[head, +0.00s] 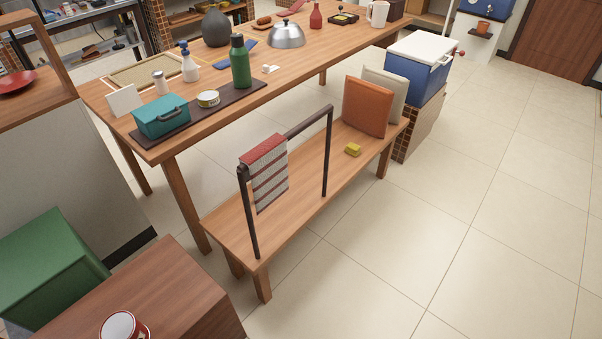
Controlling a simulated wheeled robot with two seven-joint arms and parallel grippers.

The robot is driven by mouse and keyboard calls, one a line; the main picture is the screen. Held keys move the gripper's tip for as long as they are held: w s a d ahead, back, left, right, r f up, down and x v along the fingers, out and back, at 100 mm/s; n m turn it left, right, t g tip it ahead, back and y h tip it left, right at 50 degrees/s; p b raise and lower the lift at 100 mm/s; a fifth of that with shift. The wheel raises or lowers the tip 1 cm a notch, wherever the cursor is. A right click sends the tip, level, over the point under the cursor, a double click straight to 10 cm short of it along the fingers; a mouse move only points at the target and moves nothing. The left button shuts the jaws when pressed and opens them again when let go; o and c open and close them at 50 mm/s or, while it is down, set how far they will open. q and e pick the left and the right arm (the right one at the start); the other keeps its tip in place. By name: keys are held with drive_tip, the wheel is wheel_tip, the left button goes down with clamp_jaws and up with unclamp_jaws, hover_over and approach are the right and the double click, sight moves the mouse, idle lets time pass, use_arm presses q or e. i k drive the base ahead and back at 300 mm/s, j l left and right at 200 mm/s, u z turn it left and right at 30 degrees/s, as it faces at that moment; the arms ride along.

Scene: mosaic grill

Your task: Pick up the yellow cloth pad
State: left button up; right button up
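A small yellow cloth pad (353,150) lies on the wooden bench (300,214), toward its far right end. It sits just in front of an orange cushion (366,107) and to the right of a dark rack's right post (328,150). Nothing covers the pad from this side. Neither of my grippers shows in the head view.
The dark rack stands on the bench with a red and grey striped towel (268,178) over its bar. A long wooden table (275,76) with many items stands behind the bench. A blue cooler (415,72) stands beyond the cushions. The tiled floor (440,220) on the right is clear.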

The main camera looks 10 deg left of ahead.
sight(352, 149)
drive_tip(key=i+l+u, duration=0.15)
drive_tip(key=u, duration=0.8)
drive_tip(key=i+l+u, duration=0.2)
drive_tip(key=l, duration=0.15)
drive_tip(key=i+l+u, duration=0.2)
drive_tip(key=l, duration=0.15)
drive_tip(key=l+u, duration=0.15)
drive_tip(key=l, duration=0.2)
drive_tip(key=i+l+u, duration=0.2)
drive_tip(key=l, duration=0.2)
drive_tip(key=l+u, duration=0.2)
drive_tip(key=l, duration=0.2)
